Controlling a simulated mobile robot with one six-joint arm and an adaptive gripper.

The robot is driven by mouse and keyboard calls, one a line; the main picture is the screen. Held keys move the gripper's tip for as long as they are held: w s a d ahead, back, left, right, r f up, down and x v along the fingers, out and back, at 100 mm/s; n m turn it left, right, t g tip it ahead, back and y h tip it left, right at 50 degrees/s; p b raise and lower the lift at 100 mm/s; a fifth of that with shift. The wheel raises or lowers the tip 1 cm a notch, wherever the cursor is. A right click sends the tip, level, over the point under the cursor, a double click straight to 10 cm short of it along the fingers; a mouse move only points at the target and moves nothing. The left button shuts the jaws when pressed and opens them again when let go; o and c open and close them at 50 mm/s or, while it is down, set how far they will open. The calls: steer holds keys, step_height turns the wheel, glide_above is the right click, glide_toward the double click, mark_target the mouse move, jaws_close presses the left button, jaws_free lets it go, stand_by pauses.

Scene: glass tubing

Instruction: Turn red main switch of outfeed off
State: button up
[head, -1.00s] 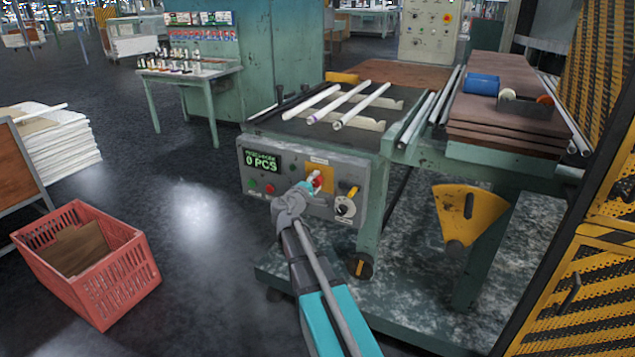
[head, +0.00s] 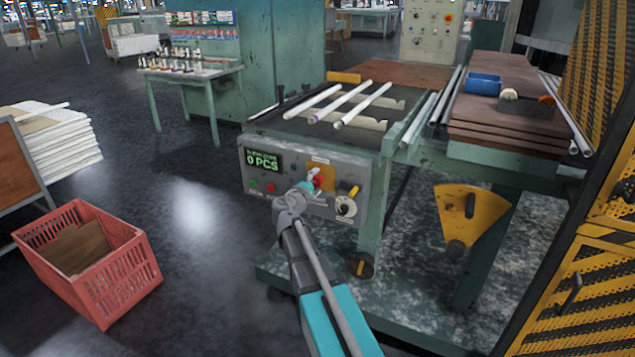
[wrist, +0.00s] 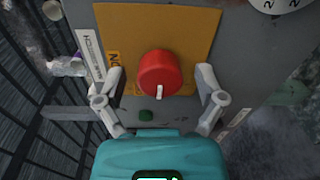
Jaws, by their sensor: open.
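The red main switch (wrist: 159,75) is a round knob with a white mark, on a yellow plate (wrist: 190,22) in the wrist view. In the head view the red switch (head: 318,181) shows on the grey control panel (head: 285,205), partly covered by my gripper. My gripper (wrist: 160,82) is open, with one finger on each side of the knob. Gaps show between the fingers and the knob, and I see no contact. In the head view my gripper (head: 308,187) is at the panel, and its fingertips are too small to make out.
The panel has a display (head: 263,162) reading 0 PCS, small green and red buttons, and a black-and-white dial (head: 346,207) right of the switch. Glass tubes (head: 340,102) lie on the rack above. A red crate (head: 125,283) stands on the floor at left.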

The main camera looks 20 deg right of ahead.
steer(key=v, duration=0.7)
steer(key=shift+a, duration=0.25)
steer(key=shift+s+f, duration=0.2)
steer(key=s+a+f+m+g+y, duration=0.4)
steer(key=s+f+m+g+y, duration=0.25)
steer(key=s+f, duration=0.55)
steer(key=s+a+f+m+g+y, duration=0.1)
steer(key=s+a+f+g+y, duration=0.1)
steer(key=s+a+f+y, duration=0.3)
steer(key=s+a+f+m+g+y, duration=0.1)
steer(key=s+a+g+y, duration=0.1)
steer(key=s+a, duration=0.35)
step_height(320, 180, up, 28)
steer(key=w+a+p, duration=0.1)
steer(key=p, duration=2.7)
steer(key=shift+w+a, duration=0.2)
steer(key=shift+w, duration=0.1)
